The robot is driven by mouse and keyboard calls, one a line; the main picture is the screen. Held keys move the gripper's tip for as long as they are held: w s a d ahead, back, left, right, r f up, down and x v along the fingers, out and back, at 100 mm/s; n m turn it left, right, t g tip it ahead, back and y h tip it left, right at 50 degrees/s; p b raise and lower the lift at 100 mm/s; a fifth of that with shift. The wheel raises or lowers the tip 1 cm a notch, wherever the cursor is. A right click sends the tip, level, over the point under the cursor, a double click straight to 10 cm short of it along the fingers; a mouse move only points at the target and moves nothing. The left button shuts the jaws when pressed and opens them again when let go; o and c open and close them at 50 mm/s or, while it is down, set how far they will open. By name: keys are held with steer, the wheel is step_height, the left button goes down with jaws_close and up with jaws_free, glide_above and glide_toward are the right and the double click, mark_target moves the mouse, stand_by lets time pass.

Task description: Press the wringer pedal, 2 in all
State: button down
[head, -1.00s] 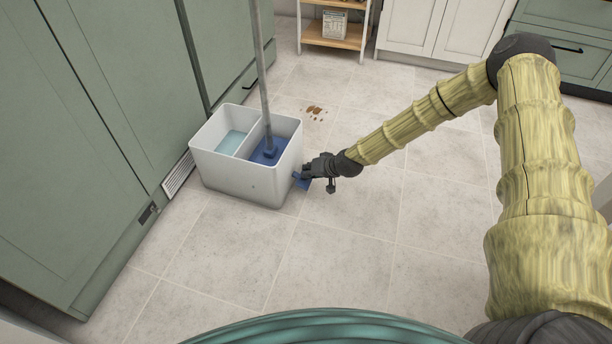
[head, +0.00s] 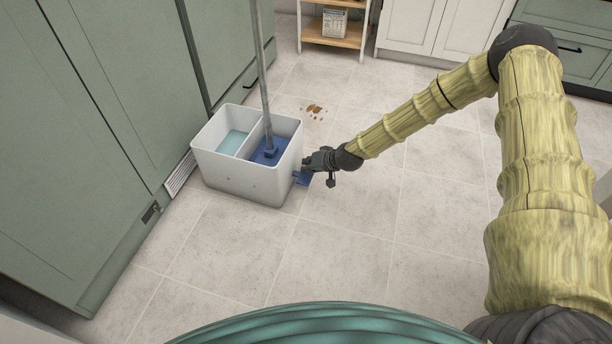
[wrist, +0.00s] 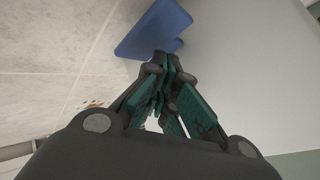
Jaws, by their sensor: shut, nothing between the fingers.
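The blue wringer pedal (head: 302,179) sticks out from the right side of the white mop bucket (head: 240,180). My gripper (head: 308,168) is shut and empty at the pedal, beside the bucket wall. In the wrist view the closed fingertips (wrist: 163,62) are at the edge of the blue pedal (wrist: 153,30); whether they touch it I cannot tell. The bucket has a compartment with pale water (head: 231,143) on the left and a blue wringer compartment on the right. A mop (head: 262,75) stands upright in the blue compartment.
Green cabinets (head: 90,130) stand close on the left of the bucket. A brown spill (head: 314,109) lies on the tiles behind it. A wooden shelf unit (head: 333,40) is at the back. The tiled floor in front and to the right is clear.

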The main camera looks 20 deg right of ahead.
steer(key=shift+r+p, duration=1.9)
steer(key=shift+r, duration=0.65)
steer(key=shift+f, duration=0.1)
steer(key=s+a+f+g+p, duration=0.1)
steer(key=s+a+f+p, duration=0.15)
steer(key=s, duration=0.55)
steer(key=s+a+f+n+g+p, duration=0.1)
steer(key=s+a+g, duration=0.15)
steer(key=s, duration=0.45)
steer(key=s+a+f+g+p, duration=0.1)
steer(key=s+a, duration=0.3)
steer(key=s, duration=0.4)
steer(key=s+d+r+g+h+p, duration=0.1)
steer(key=s+d+r+h+p, duration=0.1)
steer(key=s, duration=1.1)
steer(key=s+d+r+n+g+h+p, duration=0.1)
steer(key=s+d+r, duration=0.3)
steer(key=s, duration=0.9)
steer(key=shift+d+r+g+h+p, duration=0.15)
steer(key=shift+d+g+h+p, duration=0.5)
steer(key=shift+d+h+p, duration=0.35)
steer(key=shift+d, duration=0.1)
steer(key=shift+d, duration=0.1)
